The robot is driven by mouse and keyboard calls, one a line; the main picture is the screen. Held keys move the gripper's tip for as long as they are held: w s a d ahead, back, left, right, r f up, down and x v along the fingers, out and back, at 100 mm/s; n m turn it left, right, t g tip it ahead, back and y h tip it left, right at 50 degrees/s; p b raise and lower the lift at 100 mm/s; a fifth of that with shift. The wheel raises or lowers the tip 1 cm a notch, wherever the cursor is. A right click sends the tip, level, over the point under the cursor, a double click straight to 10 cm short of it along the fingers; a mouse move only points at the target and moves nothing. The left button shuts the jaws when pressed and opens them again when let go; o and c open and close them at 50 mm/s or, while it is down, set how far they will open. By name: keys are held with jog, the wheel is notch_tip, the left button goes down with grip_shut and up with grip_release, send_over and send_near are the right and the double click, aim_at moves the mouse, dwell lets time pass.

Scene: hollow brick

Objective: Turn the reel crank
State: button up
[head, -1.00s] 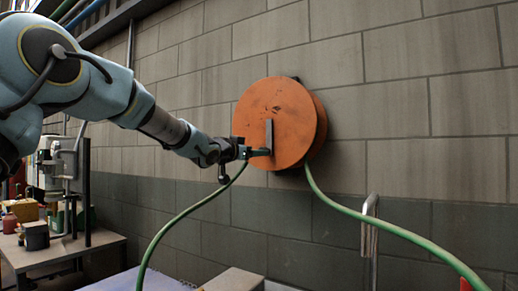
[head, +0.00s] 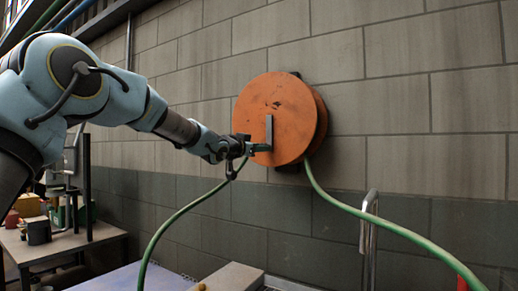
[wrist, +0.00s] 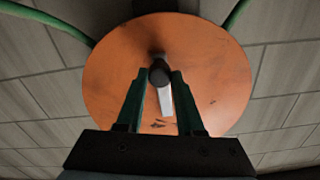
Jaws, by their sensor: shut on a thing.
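The orange hose reel (head: 285,100) is a round disc mounted on the block wall. Its grey crank arm (head: 269,130) points down from near the middle of the disc face, with the handle at its lower end. In the wrist view the reel (wrist: 215,70) fills the centre, with the dark round handle end (wrist: 158,72) and the pale crank arm (wrist: 166,103) in front of it. My gripper (head: 255,147) is shut on the crank handle. Its green fingers (wrist: 157,85) lie one on each side of the handle and partly hide it.
A green hose (head: 365,213) hangs from the reel and runs down right; another length (head: 165,225) passes down left behind my gripper. A metal rail (head: 368,230) stands below right. A workbench (head: 70,243) with machinery is at far left. A light box (head: 232,278) lies below the reel.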

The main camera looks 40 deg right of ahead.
grip_shut()
dwell(0.8)
